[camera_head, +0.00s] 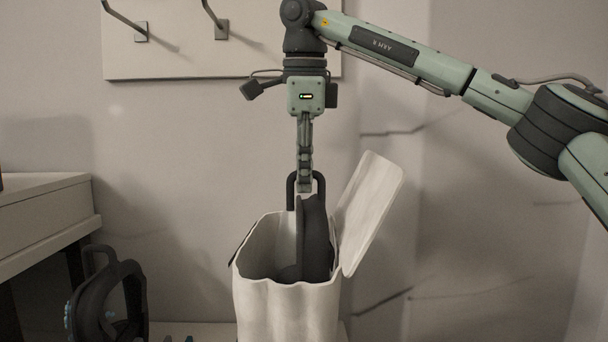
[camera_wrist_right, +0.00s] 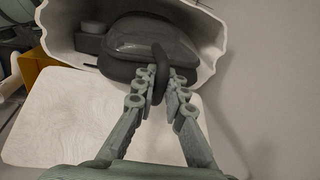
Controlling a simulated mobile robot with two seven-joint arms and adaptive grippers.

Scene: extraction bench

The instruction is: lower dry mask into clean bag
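The dark mask (camera_head: 317,240) hangs upright, its lower part inside the white bag (camera_head: 287,307) and its top above the rim. My right gripper (camera_head: 304,187) points down over the bag opening, shut on the mask's black loop. In the right wrist view my right gripper (camera_wrist_right: 161,84) has its fingers on both sides of that loop, and the mask (camera_wrist_right: 150,38) sits within the bag mouth (camera_wrist_right: 60,42). The bag's lid (camera_head: 370,210) stands open, tilted to the right. The bag walls hide the mask's lowest part. My left gripper is not in view.
Another dark mask-like item (camera_head: 103,300) with a top loop and bluish spots stands at lower left. A pale bench (camera_head: 45,220) is at the left. A wall board (camera_head: 180,55) with metal hooks is behind. A yellow item (camera_wrist_right: 38,72) shows in the wrist view.

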